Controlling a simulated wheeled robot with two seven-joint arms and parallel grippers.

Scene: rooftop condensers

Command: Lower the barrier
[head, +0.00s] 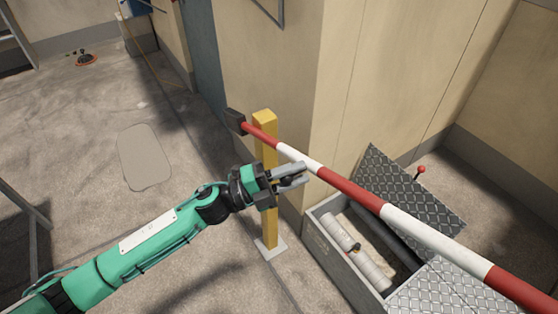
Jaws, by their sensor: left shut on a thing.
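The barrier is a red and white striped pole (419,230). It runs from a dark block (236,121) at its upper left end down to the lower right edge of the head view. A yellow post (270,222) on a pale foot stands by its block end. The pole's far right end is outside the view. My right gripper is not in view.
A grey box (335,263) with pale cylinders (358,252) stands open below the pole, with tread-plate panels (408,186) beside it. A beige wall corner (310,100) rises behind the post. A red-knobbed lever (420,170) stands behind the panels. The concrete floor at left is mostly clear.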

